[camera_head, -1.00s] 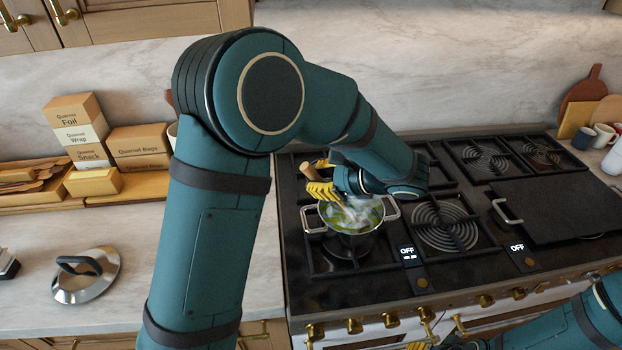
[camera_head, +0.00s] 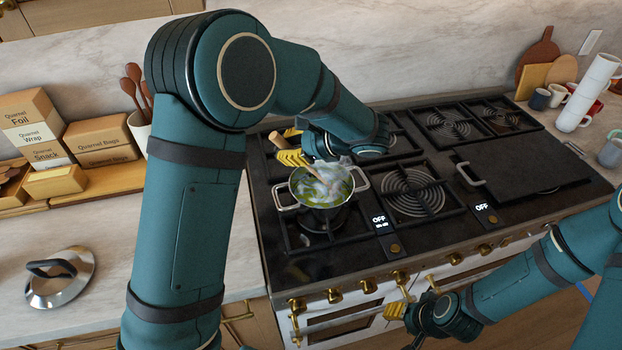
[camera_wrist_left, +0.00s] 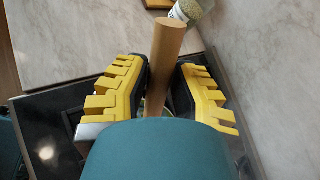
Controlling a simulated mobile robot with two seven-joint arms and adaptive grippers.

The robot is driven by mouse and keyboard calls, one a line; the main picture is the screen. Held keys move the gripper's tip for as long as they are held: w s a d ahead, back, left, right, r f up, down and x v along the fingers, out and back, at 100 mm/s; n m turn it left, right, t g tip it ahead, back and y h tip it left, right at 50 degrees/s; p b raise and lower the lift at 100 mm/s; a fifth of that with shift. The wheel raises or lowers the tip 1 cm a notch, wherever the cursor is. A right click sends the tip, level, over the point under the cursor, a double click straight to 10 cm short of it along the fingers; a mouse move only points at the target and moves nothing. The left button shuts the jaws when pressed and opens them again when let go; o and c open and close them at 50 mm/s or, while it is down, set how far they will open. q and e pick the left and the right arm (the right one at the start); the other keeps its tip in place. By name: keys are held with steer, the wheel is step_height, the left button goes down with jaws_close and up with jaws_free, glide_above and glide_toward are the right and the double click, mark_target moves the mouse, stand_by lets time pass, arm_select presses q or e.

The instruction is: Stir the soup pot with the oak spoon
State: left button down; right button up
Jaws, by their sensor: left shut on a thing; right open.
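The soup pot (camera_head: 282,196) is a small metal pot with two side handles on the front left burner. It holds a green, cloudy soup with pale steam over it. My left gripper (camera_head: 290,150) is just behind and above the pot, its yellow fingers shut on the oak spoon (camera_head: 277,138). In the left wrist view the spoon's round wooden handle (camera_wrist_left: 168,40) stands between the two yellow fingers (camera_wrist_left: 163,92). The spoon's lower end is hidden. My right gripper (camera_head: 402,308) is open and empty in front of the stove's knobs.
The black stove (camera_head: 330,262) has several burners and a dark griddle (camera_head: 525,168) at right. A lid (camera_head: 60,277) lies on the left counter. Boxes (camera_head: 98,140) and a crock of wooden spoons (camera_head: 140,130) stand behind. Stacked white mugs (camera_head: 590,92) stand at far right.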

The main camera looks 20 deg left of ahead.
arm_select(q)
steer(key=shift+w+a, duration=0.4)
steer(key=shift+a, duration=0.2)
steer(key=shift+w+a, duration=0.35)
steer(key=shift+a, duration=0.2)
steer(key=shift+s+a, duration=1.7)
steer(key=shift+a, duration=0.7)
steer(key=shift+s+d, duration=1.7)
steer(key=shift+s, duration=0.6)
steer(key=w+d, duration=0.1)
steer(key=w, duration=0.1)
steer(key=w+d+p, duration=0.1)
steer(key=w, duration=0.1)
steer(key=w+d+p, duration=0.1)
steer(key=w+d, duration=0.1)
steer(key=shift+w, duration=0.15)
